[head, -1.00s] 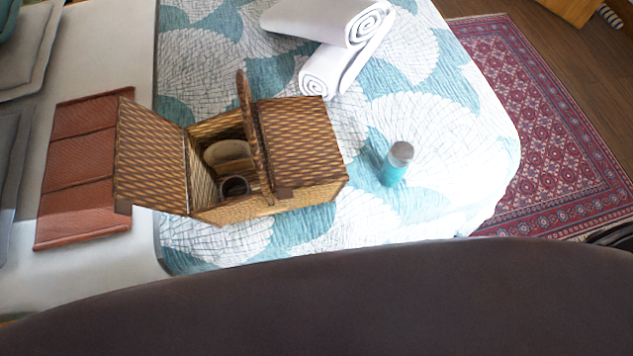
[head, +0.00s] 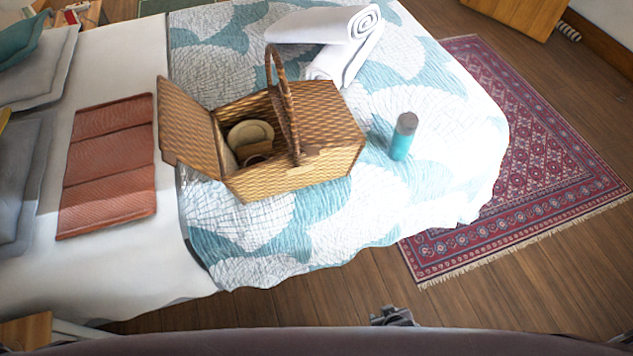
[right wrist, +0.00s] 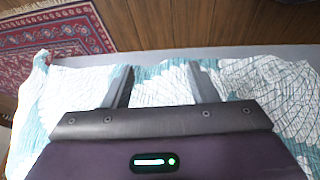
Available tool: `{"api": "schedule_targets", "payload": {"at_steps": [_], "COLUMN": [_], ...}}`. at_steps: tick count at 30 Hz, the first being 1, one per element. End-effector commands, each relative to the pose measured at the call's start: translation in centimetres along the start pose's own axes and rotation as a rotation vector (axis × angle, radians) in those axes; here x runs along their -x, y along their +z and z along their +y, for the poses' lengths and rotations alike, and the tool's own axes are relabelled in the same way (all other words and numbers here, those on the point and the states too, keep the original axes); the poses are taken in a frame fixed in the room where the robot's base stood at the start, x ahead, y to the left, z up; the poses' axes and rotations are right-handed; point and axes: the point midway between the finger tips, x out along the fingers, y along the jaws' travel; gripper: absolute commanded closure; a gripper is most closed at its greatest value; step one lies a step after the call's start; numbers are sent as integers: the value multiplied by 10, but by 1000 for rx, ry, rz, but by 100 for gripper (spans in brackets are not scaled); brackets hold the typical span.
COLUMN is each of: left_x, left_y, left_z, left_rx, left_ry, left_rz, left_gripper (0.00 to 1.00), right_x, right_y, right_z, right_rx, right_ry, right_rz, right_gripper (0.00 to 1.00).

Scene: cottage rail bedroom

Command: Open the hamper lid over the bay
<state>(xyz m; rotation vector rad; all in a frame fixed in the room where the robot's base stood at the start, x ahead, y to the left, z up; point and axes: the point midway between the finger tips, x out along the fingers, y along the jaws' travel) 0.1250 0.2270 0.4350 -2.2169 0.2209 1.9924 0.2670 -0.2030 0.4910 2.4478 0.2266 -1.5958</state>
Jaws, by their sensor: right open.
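The wicker hamper (head: 300,165) stands on the bed in the head view. Its left lid (head: 188,128) is swung open and leans outward to the left, showing a bay with a pale round dish (head: 250,131) and a dark-rimmed cup (head: 254,160) inside. Its right lid (head: 325,112) is shut. The carrying handle (head: 284,105) stands upright across the middle. My right gripper (right wrist: 161,82) is open and empty in the right wrist view, with the bed cover beyond its fingers and apart from the hamper. My left gripper is in neither view.
A teal bottle (head: 402,138) stands right of the hamper. Rolled white towels (head: 340,40) lie behind it. A folded rust-coloured cloth (head: 108,165) lies to its left. Wooden floor (head: 330,300) and a red rug (head: 520,170) lie beyond the bed's edges.

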Motion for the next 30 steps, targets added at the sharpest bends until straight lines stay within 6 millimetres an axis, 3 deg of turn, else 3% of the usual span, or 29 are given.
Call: {"api": "schedule_targets", "payload": {"at_steps": [3, 8, 14, 17, 21, 24, 27, 30], "left_x": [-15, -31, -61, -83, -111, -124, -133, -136], "left_y": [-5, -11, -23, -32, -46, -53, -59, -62], "left_z": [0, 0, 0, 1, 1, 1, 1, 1], "left_rx": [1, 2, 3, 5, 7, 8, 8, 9], "left_ry": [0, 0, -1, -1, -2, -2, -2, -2], "left_rz": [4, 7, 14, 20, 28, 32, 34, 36], "left_gripper": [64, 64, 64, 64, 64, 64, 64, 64], "right_x": [-8, -5, 21, 56, 134, 190, 236, 266], "right_y": [-43, -105, -203, -264, -331, -357, -369, -374], "right_z": [0, -6, -24, -41, -68, -80, -86, -88], "right_rx": [7, 11, 3, -18, -72, -121, -163, -192], "right_ry": [10, 17, 9, -14, -76, -131, -179, -210], "right_rz": [90, 220, 449, 615, 853, 987, 1081, 1136], "right_gripper": [47, 47, 47, 47, 47, 47, 47, 47]}}
